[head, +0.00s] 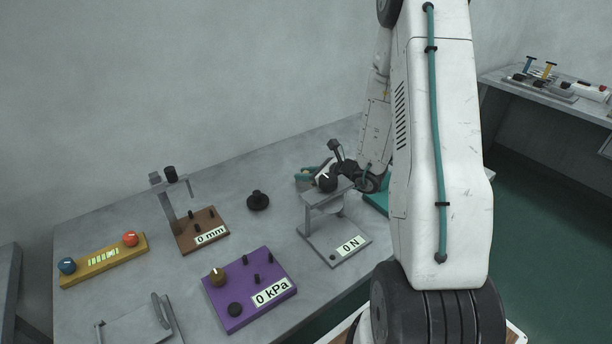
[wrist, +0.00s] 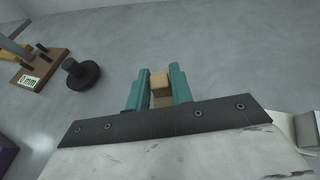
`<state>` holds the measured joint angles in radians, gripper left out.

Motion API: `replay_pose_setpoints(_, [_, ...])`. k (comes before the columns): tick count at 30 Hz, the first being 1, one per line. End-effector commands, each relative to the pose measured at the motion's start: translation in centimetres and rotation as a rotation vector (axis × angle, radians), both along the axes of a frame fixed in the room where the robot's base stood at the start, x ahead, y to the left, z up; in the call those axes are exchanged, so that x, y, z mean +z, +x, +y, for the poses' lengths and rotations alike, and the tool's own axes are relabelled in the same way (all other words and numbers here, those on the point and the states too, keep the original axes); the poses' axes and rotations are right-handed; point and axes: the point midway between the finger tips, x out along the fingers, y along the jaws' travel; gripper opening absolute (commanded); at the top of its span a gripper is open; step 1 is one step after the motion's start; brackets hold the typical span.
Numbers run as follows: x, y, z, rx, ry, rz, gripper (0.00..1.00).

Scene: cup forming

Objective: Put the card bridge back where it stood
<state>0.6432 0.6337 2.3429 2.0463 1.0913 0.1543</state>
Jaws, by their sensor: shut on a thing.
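My gripper (wrist: 158,74) has two teal fingers, shut on a small tan piece, which I take to be the card bridge (wrist: 160,82). Only its near end shows between the fingers; its far part and full shape are hidden. In the head view my gripper (head: 304,174) is low over the back of the grey table, behind the 0 N stand, and mostly hidden by that stand's head and my arm. The card bridge cannot be made out there. I cannot tell whether it touches the table.
The grey 0 N stand (head: 335,247) is close in front of my gripper. A black round knob-like piece (head: 258,200) stands to the left, with the brown 0 mm gauge (head: 190,238) beyond. A purple 0 kPa box (head: 238,308) and a yellow level bar (head: 100,268) stand nearer the front.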

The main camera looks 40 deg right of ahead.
Motion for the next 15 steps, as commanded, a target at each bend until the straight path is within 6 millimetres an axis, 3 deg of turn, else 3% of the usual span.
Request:
replay_pose_setpoints(13, [-0.79,0.03,-0.01,-0.001,0.0,-0.001,0.0])
replay_pose_setpoints(14, [-0.73,0.04,-0.02,-0.001,-0.001,-0.001,0.31])
replay_pose_setpoints(15, [-0.71,0.04,-0.02,-0.001,-0.001,-0.001,0.42])
